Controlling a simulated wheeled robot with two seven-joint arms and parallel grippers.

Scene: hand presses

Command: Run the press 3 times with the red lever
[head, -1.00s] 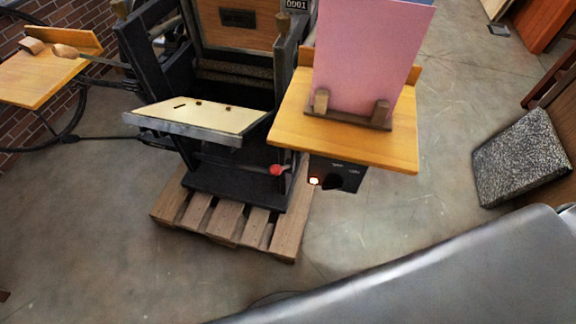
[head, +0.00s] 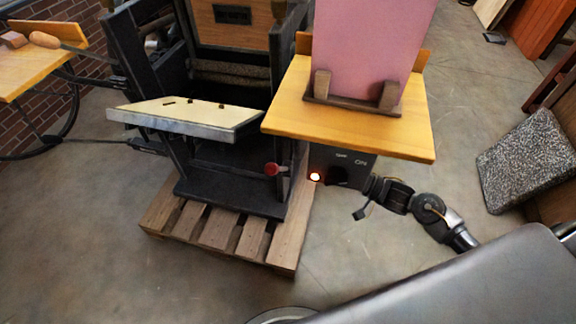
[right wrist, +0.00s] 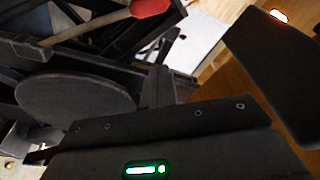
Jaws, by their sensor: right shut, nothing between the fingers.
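The hand press (head: 195,150) is a dark frame with a cream tilted board, standing on a wooden pallet. The red lever's knob (head: 271,169) is low on the press's right side. In the right wrist view the red knob (right wrist: 150,6) is at the top, on the end of a light-coloured rod. My right arm (head: 428,208) reaches in from the right, its hand close to the switch box. My right gripper (right wrist: 160,85) is shut and empty, apart from the knob. Its fingertips are not clear in the head view. My left gripper is not in view.
A black switch box (head: 340,166) with a lit orange lamp hangs under the wooden shelf (head: 345,130), between my right arm and the knob. A pink sheet (head: 370,50) stands on the shelf. A speckled slab (head: 528,160) leans at right. The floor in front of the pallet is clear.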

